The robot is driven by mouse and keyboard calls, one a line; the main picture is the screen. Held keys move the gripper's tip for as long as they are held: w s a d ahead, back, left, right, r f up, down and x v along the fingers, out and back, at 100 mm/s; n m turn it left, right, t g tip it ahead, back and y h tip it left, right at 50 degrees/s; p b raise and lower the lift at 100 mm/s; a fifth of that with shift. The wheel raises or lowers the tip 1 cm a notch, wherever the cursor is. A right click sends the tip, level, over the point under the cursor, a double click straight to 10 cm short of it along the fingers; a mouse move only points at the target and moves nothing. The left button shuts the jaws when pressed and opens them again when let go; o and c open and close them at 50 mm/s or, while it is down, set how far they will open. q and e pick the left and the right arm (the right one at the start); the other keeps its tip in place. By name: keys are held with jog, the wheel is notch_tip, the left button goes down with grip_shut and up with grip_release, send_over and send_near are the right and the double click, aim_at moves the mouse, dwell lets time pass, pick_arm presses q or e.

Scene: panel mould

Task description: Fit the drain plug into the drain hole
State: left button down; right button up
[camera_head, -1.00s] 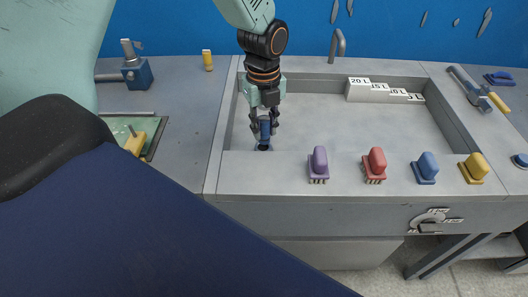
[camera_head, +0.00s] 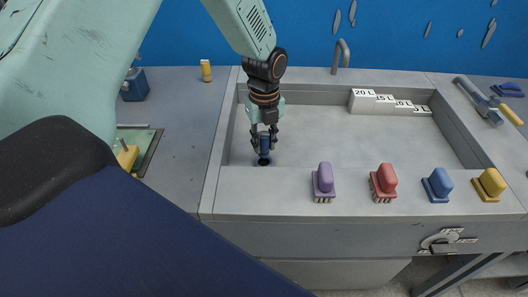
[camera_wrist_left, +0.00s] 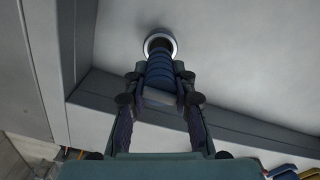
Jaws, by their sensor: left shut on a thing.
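My left gripper (camera_head: 264,148) is shut on the drain plug (camera_head: 264,152), a dark blue, roughly upright piece. The plug is above the drain hole (camera_head: 264,162), a dark opening at the basin's near left corner. In the left wrist view, the ribbed blue plug (camera_wrist_left: 161,72) points out between the fingertips (camera_wrist_left: 160,98). Its far end overlaps the lower part of the light-rimmed drain hole (camera_wrist_left: 160,37), whose dark inside still shows. I cannot tell whether the plug touches the rim. My right gripper is not in view.
Purple (camera_head: 323,181), red (camera_head: 384,180), blue (camera_head: 438,184) and yellow (camera_head: 490,184) brushes stand along the basin's front ledge. A white stepped block (camera_head: 375,102) and a tap (camera_head: 342,55) are at the back. The basin floor (camera_head: 345,138) is otherwise clear.

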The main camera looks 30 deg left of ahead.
aim_at(264, 151)
pick_arm(q)
jog(key=shift+f, duration=0.4)
notch_tip(264, 151, down, 3)
jog(key=shift+s+r+b, duration=0.1)
jog(key=shift+b, duration=0.25)
jog(key=shift+f, duration=0.2)
jog(key=c, duration=1.2)
grip_release()
jog(key=shift+r, duration=0.1)
jog(key=shift+o, duration=0.5)
notch_tip(264, 151, up, 12)
jog(key=shift+r+p, duration=0.1)
jog(key=shift+p, duration=0.95)
